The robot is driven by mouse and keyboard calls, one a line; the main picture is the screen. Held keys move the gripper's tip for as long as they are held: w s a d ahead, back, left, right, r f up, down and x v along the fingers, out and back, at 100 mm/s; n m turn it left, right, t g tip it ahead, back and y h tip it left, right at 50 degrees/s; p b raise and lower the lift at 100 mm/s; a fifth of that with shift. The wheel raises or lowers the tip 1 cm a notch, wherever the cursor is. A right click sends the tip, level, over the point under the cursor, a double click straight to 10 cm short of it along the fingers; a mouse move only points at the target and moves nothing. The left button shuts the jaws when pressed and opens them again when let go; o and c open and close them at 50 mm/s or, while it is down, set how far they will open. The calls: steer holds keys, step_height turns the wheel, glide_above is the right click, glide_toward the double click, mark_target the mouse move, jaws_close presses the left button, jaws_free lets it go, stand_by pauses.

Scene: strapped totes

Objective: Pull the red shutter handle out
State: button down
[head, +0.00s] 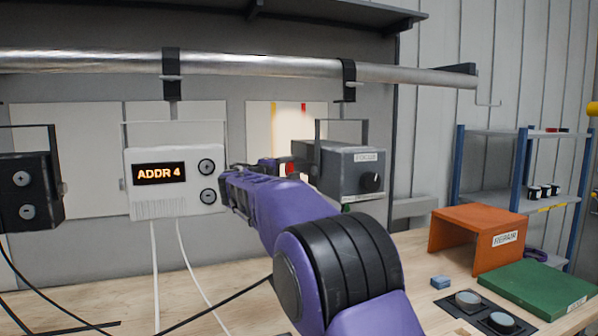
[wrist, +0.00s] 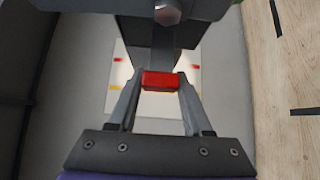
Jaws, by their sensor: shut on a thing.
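The red shutter handle (wrist: 160,81) shows in the wrist view between the two fingertips of my gripper (wrist: 158,84). The fingers are shut on its sides. In the head view a small red part of the handle (head: 290,169) shows at the left side of the grey lamp housing marked FOCUS (head: 352,168), which hangs from the pipe. My gripper (head: 282,168) reaches that side from the left, and my purple arm hides part of the housing's lower left. How far the handle stands out of the housing cannot be told.
A white box reading ADDR 4 (head: 174,172) hangs left of my gripper, with white cables below. A black unit (head: 28,180) hangs further left. The metal pipe (head: 250,64) runs above. An orange stand (head: 478,236) and green board (head: 535,288) sit on the bench at right.

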steer(key=shift+c, duration=1.6)
jaws_free()
steer(key=shift+a, duration=0.15)
steer(key=shift+s, duration=0.15)
steer(key=b+v, duration=0.3)
steer(key=v, duration=1.4)
steer(key=shift+s+a, duration=0.1)
